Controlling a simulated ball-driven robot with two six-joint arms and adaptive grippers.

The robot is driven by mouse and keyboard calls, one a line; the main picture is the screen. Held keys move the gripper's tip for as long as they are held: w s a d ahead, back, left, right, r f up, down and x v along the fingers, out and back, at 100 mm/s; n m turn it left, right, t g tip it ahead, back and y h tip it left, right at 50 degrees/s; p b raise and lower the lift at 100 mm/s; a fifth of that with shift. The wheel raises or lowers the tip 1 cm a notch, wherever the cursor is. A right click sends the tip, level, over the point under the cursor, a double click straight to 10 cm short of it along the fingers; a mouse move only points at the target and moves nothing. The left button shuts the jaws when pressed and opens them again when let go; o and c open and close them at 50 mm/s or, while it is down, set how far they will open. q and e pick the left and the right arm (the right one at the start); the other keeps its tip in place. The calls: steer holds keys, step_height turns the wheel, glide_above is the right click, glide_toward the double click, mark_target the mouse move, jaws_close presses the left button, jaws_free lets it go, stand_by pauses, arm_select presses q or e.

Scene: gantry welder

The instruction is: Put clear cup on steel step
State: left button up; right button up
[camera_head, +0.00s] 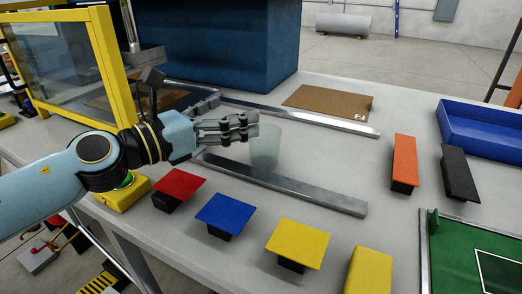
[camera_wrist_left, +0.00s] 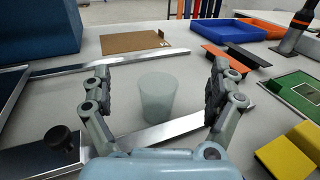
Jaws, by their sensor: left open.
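The clear cup (camera_head: 266,150) stands upright on the grey table between two steel rails. My left gripper (camera_head: 250,127) reaches it from the left, its fingertips next to the cup's upper left side. In the left wrist view the cup (camera_wrist_left: 158,98) is between and slightly beyond the open, empty fingers (camera_wrist_left: 160,78). A grey metal block (camera_head: 145,57) stands behind my wrist, and a low dark steel piece (camera_wrist_left: 40,155) with a black knob shows in the wrist view. I cannot tell which is the steel step. My right gripper is not in view.
The near steel rail (camera_head: 290,187) and far rail (camera_head: 310,120) flank the cup. Red (camera_head: 178,184), blue (camera_head: 222,213) and yellow (camera_head: 296,242) raised plates line the front. A yellow-framed screen (camera_head: 106,45) stands left. A blue tray (camera_head: 485,128) lies right.

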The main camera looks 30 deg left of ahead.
arm_select(q)
steer(key=b, duration=0.7)
glide_toward(261, 133)
steer(key=d, duration=0.1)
steer(key=s+d+r, duration=0.1)
steer(key=shift+d+r, duration=0.2)
steer(key=shift+d, duration=0.05)
steer(key=shift+w+d+r+p, duration=0.1)
steer(key=shift+w+r+p, duration=0.4)
steer(key=shift+p, duration=0.3)
steer(key=shift+w+d, duration=0.15)
steer(key=shift+w, duration=0.2)
steer(key=p+x, duration=0.1)
steer(key=x, duration=0.4)
steer(key=shift+p, duration=0.3)
steer(key=shift+w+d+f, duration=0.1)
steer(key=shift+w+d, duration=0.1)
steer(key=shift+w, duration=0.2)
steer(key=shift+s, duration=0.1)
steer(key=c, duration=1.3)
